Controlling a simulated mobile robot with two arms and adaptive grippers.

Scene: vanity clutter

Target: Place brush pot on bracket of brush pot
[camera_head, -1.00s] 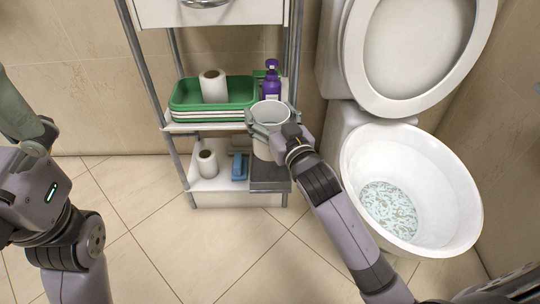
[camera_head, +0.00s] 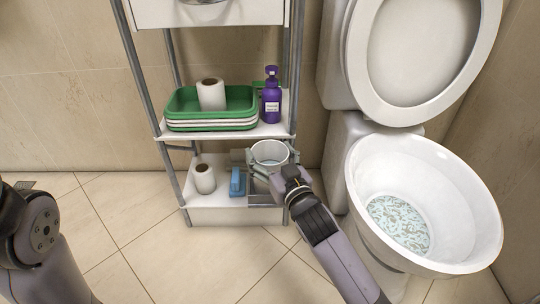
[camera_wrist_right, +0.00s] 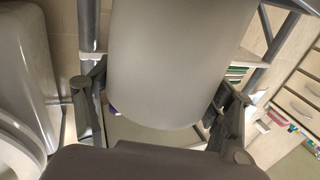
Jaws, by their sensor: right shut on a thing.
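The brush pot (camera_head: 269,150) is a white, open-topped cup, upright at the right end of the lower shelf in the head view. My right gripper (camera_head: 274,168) is shut around its side. In the right wrist view the pot's pale wall (camera_wrist_right: 165,60) stands between the two fingers (camera_wrist_right: 160,108). The grey bracket (camera_head: 262,198) is at the right of the lower shelf, below the pot and partly hidden by my gripper. I cannot tell whether the pot touches it. My left arm is at the left edge; its gripper is not clearly in view.
The lower shelf (camera_head: 215,203) also holds a paper roll (camera_head: 204,179) and a blue item (camera_head: 237,183). Above are green and white trays (camera_head: 185,122), another roll (camera_head: 211,95) and a purple bottle (camera_head: 270,97). A rack post stands beside the pot. A toilet (camera_head: 440,180) is on the right.

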